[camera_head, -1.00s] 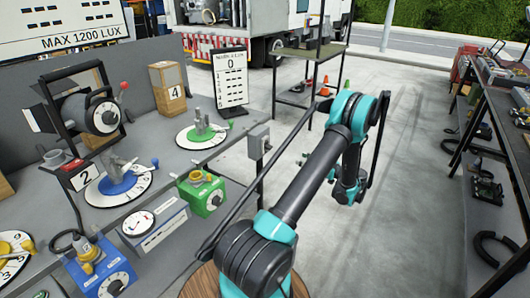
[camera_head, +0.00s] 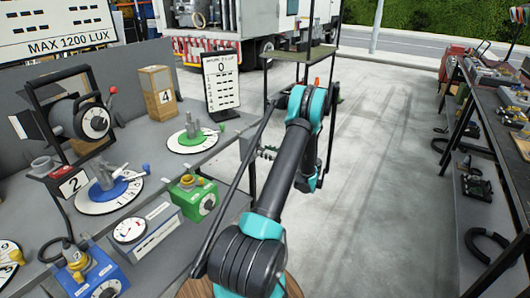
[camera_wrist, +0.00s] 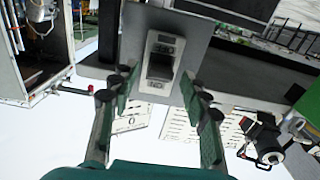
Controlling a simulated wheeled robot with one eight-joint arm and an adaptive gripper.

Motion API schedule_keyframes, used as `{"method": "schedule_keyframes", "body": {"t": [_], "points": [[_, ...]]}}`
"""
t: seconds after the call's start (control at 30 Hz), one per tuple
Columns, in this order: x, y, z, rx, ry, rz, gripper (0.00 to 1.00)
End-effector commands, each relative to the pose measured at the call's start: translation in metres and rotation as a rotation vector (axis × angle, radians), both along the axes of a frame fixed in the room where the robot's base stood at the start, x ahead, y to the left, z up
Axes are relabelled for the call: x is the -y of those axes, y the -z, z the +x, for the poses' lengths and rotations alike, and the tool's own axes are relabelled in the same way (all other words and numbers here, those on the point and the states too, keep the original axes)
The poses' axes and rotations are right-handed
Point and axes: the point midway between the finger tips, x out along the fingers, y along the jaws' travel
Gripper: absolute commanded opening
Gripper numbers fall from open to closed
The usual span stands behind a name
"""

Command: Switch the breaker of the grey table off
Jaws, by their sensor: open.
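The breaker (camera_wrist: 160,62) is a grey box with a dark recessed middle and small labels, mounted on a grey panel. It stands in the upper middle of the wrist view, between my fingers. My gripper (camera_wrist: 158,88) is open, with one green-padded finger on each side of the breaker in the picture. Its fingers look empty; whether they touch the box I cannot tell. The grey table (camera_head: 160,163) fills the left of the head view. There my arm hides the gripper, and I cannot clearly make out the breaker.
The table holds a green dial stand (camera_head: 192,138), a blue dial stand (camera_head: 107,190), a green box (camera_head: 195,200), a blue box (camera_head: 95,275) and a white-faced meter (camera_head: 135,230). A dark shelf (camera_head: 490,130) stands at right. The floor between is clear.

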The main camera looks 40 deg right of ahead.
Motion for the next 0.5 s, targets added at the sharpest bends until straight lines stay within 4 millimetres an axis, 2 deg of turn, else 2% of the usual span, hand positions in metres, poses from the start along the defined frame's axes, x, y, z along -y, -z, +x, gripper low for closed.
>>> {"method": "schedule_keyframes", "body": {"t": [0.13,0.4,0.5], "points": [[-0.0033,0.0001,0.0071,0.0,0.0,0.0,0.47],[-0.0033,0.0,0.0077,0.0,0.0,0.0,0.47],[-0.0033,0.0001,0.0076,0.0,0.0,0.0,0.34]]}}
